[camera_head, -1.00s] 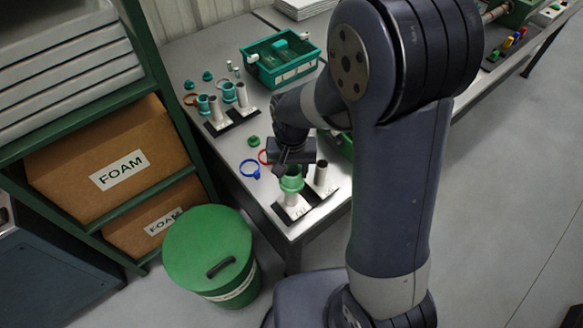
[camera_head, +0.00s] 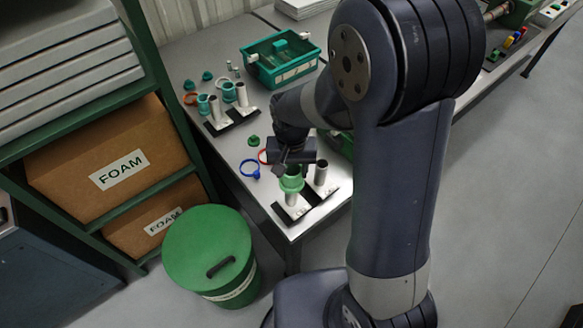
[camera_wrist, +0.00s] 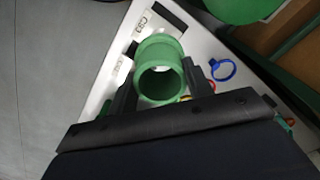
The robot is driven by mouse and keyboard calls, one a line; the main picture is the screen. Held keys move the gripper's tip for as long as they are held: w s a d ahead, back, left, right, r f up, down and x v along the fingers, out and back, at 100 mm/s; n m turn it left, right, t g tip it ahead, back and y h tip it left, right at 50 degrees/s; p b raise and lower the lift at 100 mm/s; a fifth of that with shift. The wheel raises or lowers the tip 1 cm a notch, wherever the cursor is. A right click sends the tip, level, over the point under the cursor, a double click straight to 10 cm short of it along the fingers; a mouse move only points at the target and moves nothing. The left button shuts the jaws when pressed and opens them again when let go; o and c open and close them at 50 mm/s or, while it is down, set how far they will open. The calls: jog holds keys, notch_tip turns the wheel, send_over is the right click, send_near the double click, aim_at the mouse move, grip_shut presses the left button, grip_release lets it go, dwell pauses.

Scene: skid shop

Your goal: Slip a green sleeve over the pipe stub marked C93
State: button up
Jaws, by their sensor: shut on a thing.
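My gripper (camera_wrist: 158,85) is shut on a green sleeve (camera_wrist: 160,72), with one finger on each side of it. In the head view the sleeve (camera_head: 291,182) hangs upright in the gripper (camera_head: 291,168), in line with a pale pipe stub (camera_head: 292,199) that shows below it. I cannot tell whether the sleeve's lower end is around the stub's top or just above it. In the wrist view a white label reading C93 (camera_wrist: 141,22) lies beyond the sleeve; the stub itself is hidden there.
A blue ring clamp (camera_head: 250,169) and a red one (camera_head: 263,157) lie left of the gripper. A green drum (camera_head: 208,250) stands below the table's edge.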

jog(key=shift+f, duration=0.2)
jog(key=shift+f+b, duration=0.3)
jog(key=shift+b, duration=0.15)
jog(key=shift+f, duration=0.15)
jog(key=shift+f+b, duration=0.4)
jog(key=shift+b, duration=0.05)
jog(key=shift+f, duration=0.15)
dwell(0.4)
jog(key=shift+f+b, duration=0.35)
jog(key=shift+b, duration=0.1)
jog(key=shift+f, duration=0.15)
jog(key=shift+f+b, duration=0.3)
jog(key=shift+b, duration=0.1)
jog(key=shift+f, duration=0.25)
dwell(0.4)
